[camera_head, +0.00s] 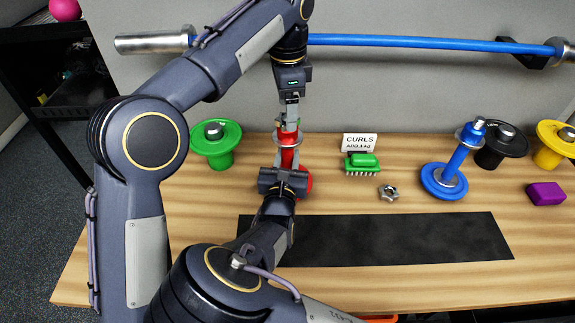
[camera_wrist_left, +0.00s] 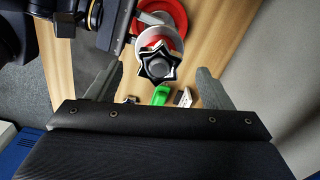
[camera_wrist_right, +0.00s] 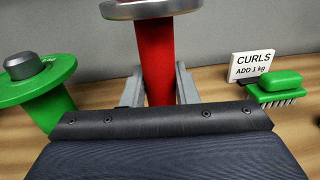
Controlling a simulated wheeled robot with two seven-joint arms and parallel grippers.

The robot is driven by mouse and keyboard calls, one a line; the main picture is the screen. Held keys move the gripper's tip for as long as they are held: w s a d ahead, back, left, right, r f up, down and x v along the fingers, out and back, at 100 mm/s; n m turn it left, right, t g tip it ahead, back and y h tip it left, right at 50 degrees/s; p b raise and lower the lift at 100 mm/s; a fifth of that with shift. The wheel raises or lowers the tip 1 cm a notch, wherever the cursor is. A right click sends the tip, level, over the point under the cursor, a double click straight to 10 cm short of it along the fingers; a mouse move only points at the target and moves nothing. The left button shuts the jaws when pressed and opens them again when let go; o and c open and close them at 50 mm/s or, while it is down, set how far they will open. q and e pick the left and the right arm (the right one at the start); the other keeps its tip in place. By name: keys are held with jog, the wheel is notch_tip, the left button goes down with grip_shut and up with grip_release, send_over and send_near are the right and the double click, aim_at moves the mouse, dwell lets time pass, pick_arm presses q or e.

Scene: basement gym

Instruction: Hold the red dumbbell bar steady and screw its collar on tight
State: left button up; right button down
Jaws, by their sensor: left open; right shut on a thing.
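The red dumbbell bar (camera_head: 287,157) stands upright, with a red plate (camera_head: 305,183) at its foot and a silver disc (camera_head: 278,137) near its top. The bar also shows in the right wrist view (camera_wrist_right: 155,62). My right gripper (camera_head: 286,170) is shut around the bar's red shaft. The star-shaped silver collar (camera_wrist_left: 158,62) shows at the bar's top end in the left wrist view; how far it is threaded I cannot tell. My left gripper (camera_head: 290,115) is open and points down above the bar, its fingers on either side of the collar and apart from it.
A loose star nut (camera_head: 388,193), a green brush (camera_head: 362,163) and a "CURLS" card (camera_head: 360,142) lie right of the bar. A blue dumbbell (camera_head: 445,180) stands farther right. A green weight (camera_head: 216,145) is left. The dark mat (camera_head: 400,238) in front is mostly clear.

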pick_arm(q)
jog(key=shift+r, duration=2.7)
pick_arm(e)
jog(key=c, duration=1.1)
grip_release()
jog(key=shift+o, duration=0.2)
pick_arm(q)
jog(key=shift+f+b, duration=0.6)
pick_arm(e)
jog(key=s+a, duration=0.1)
jog(key=s, duration=0.6)
jog(key=shift+s, duration=0.4)
jog(key=shift+d, duration=0.1)
